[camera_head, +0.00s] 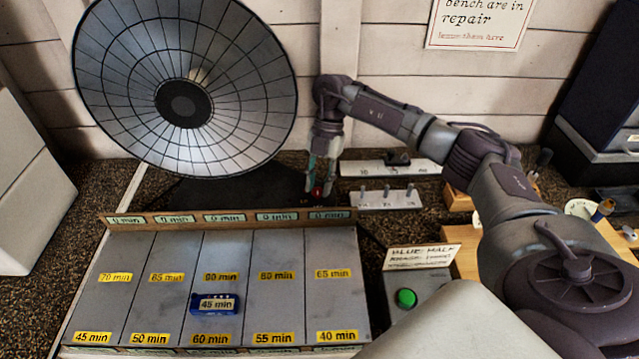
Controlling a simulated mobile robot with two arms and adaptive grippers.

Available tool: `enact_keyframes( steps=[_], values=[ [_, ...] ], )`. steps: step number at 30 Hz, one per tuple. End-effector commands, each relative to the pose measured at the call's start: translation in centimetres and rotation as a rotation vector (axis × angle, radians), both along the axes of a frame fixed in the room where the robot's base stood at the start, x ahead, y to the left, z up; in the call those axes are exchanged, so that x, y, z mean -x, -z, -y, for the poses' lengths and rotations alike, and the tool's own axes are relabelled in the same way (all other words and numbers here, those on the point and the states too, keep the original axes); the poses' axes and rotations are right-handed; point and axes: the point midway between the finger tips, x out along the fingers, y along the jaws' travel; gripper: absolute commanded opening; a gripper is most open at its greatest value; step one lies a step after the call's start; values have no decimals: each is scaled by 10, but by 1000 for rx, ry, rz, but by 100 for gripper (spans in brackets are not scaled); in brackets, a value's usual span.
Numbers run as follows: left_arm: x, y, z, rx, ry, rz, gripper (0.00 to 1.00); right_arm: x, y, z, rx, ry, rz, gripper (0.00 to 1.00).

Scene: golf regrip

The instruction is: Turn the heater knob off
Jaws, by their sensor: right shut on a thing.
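The heater is a large round dish with a dark wire grid (240,75) and a dark centre, standing on a black base (240,190) at the back left. A small red knob (317,192) sits at the right end of that base, beside tiny lettering too small to read. My right gripper (321,184) reaches down from the back with its fingers around the knob and is shut on it. The fingers partly cover the knob, so its exact setting cannot be told. My left gripper is not in view.
In front is a grey panel (137,290) of minute-labelled lanes, with a blue "45 min" block (215,305) on the middle one. A green button (405,298) is right of it. A rack with small pegs (385,198) stands close right of my right gripper.

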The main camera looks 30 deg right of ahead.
Motion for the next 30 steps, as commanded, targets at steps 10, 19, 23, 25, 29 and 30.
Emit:
enact_keyframes(
  steps=[10, 19, 23, 25, 29, 30],
  values=[
    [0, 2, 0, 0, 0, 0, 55, 0, 1, -1, 1, -75, -2, 0],
    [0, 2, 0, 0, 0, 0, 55, 0, 2, -1, 2, -77, -2, 0],
    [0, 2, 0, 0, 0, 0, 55, 0, 2, -1, 2, -77, -2, 38],
    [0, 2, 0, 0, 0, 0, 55, 0, 2, -1, 2, -77, -2, 50],
    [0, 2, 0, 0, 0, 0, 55, 0, 1, -1, 1, -76, -2, 55],
    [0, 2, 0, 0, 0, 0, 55, 0, 1, -1, 1, -75, -1, 55]
  ],
)
